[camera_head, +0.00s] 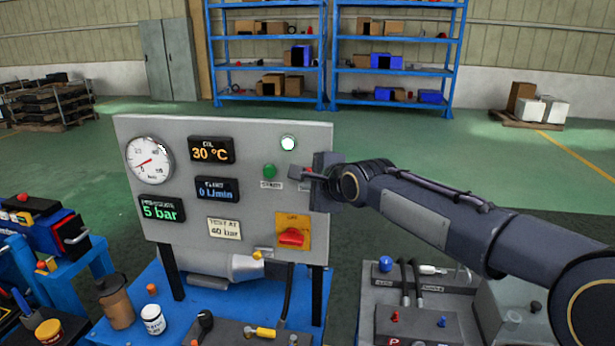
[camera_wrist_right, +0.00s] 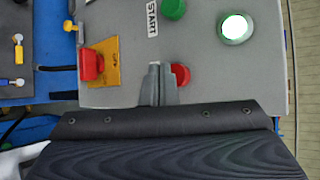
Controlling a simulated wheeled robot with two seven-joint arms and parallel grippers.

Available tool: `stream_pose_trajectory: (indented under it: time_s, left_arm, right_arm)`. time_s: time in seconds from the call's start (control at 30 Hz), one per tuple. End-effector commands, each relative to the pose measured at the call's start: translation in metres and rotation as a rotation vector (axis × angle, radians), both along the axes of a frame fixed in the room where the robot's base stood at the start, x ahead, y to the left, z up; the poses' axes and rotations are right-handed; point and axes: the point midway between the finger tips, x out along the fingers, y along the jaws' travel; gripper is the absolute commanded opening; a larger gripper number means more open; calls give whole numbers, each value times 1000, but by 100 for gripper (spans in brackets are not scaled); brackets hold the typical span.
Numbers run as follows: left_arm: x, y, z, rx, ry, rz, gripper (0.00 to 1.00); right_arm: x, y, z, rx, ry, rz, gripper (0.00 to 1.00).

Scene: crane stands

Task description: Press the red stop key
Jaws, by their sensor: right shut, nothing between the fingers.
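The red stop key (camera_wrist_right: 181,75) is a round red button on the grey panel (camera_head: 200,130). In the head view only a sliver of it (camera_head: 307,168) shows by my right gripper (camera_head: 298,174). In the right wrist view my right gripper (camera_wrist_right: 156,78) is shut and empty. Its fingertips are at the panel face, just left of the red key in that picture, which is below the key on the panel. I cannot tell whether they touch the panel. My left gripper is not in view.
A green start button (camera_head: 269,170) sits left of the stop key, with a lit white lamp (camera_head: 288,143) above. A red rotary switch on a yellow plate (camera_head: 305,220) is below. A blue bench (camera_head: 190,305) with tools is underneath.

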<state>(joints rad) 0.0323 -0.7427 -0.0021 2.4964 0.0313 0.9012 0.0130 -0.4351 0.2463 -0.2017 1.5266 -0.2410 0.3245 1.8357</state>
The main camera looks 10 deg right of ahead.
Motion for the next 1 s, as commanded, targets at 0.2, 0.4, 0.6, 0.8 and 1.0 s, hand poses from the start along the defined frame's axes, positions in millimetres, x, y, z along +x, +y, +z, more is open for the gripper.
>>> stream_pose_trajectory:
  time_s: [0.2,0.4,0.6,0.8,1.0]
  left_arm:
    - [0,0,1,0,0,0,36]
    - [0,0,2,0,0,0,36]
    - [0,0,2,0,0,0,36]
    - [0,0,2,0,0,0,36]
    - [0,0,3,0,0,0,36]
  right_arm:
    - [4,-1,1,0,0,0,0]
    - [8,-3,0,0,0,0,0]
    - [8,-3,0,0,0,0,0]
    - [9,-4,0,0,0,0,0]
    - [11,-5,0,0,0,-1,0]
